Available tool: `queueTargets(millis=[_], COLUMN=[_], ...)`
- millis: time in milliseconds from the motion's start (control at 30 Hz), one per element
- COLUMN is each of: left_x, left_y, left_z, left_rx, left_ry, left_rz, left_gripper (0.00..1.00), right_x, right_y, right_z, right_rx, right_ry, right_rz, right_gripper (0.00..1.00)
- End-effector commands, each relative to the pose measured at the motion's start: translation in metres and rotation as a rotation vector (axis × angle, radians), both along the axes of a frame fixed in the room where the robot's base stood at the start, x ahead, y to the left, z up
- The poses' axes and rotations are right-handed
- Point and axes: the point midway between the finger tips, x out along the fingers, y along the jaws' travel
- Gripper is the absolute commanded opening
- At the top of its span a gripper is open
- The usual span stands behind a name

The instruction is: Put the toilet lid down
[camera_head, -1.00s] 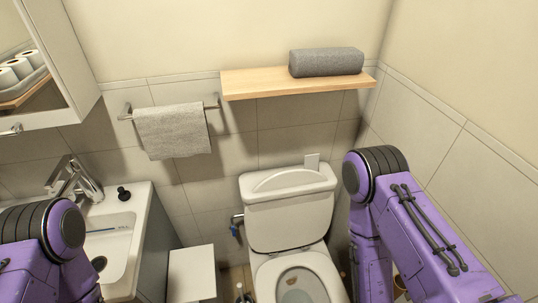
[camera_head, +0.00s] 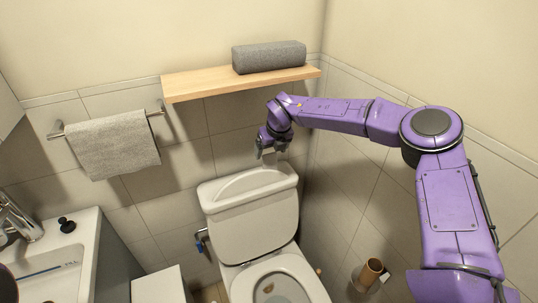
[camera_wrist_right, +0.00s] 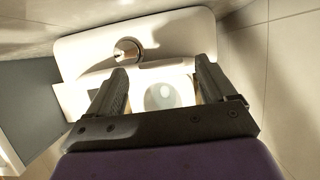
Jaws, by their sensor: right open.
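The toilet (camera_head: 277,277) stands low in the middle of the head view, its bowl opening showing inside the seat. The toilet lid (camera_head: 248,222) appears raised, upright against the tank (camera_head: 240,183) behind the bowl. My right gripper (camera_head: 272,153) is just above the tank top, fingers pointing down, open and empty. In the right wrist view its two fingers (camera_wrist_right: 160,66) are spread apart, with white toilet surfaces and the round bowl opening (camera_wrist_right: 165,95) below and between them. I cannot tell whether a finger touches the tank. My left gripper is out of view.
A wooden shelf (camera_head: 205,83) with a grey rolled towel (camera_head: 268,57) is above the gripper. A towel (camera_head: 115,143) hangs at left, over the sink (camera_head: 55,270) side. A white box (camera_head: 160,287) stands left of the toilet, a brown cardboard roll (camera_head: 371,271) right. The right wall is close.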

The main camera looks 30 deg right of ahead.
Motion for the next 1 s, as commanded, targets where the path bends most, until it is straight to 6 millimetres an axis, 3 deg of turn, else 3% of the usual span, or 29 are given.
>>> queueTargets(millis=[233, 533, 567, 800, 1000], left_x=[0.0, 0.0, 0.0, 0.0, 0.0], left_y=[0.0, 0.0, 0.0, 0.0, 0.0], left_z=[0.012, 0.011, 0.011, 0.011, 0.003], left_rx=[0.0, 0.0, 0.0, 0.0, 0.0], left_ry=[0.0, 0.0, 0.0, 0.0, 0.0], left_rz=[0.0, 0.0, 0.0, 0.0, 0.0], left_gripper=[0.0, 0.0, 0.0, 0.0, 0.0], right_x=[0.015, 0.017, 0.017, 0.017, 0.019], right_y=[-0.001, -0.001, -0.001, -0.001, 0.008], right_z=[-0.037, -0.043, -0.043, -0.043, -0.044], right_rx=[-0.002, -0.003, -0.003, -0.003, -0.004], right_ry=[0.002, 0.0, 0.0, 0.0, -0.016], right_rz=[0.001, 0.003, 0.003, 0.002, 0.015], right_gripper=[0.84, 0.84, 0.81, 0.04, 0.04])
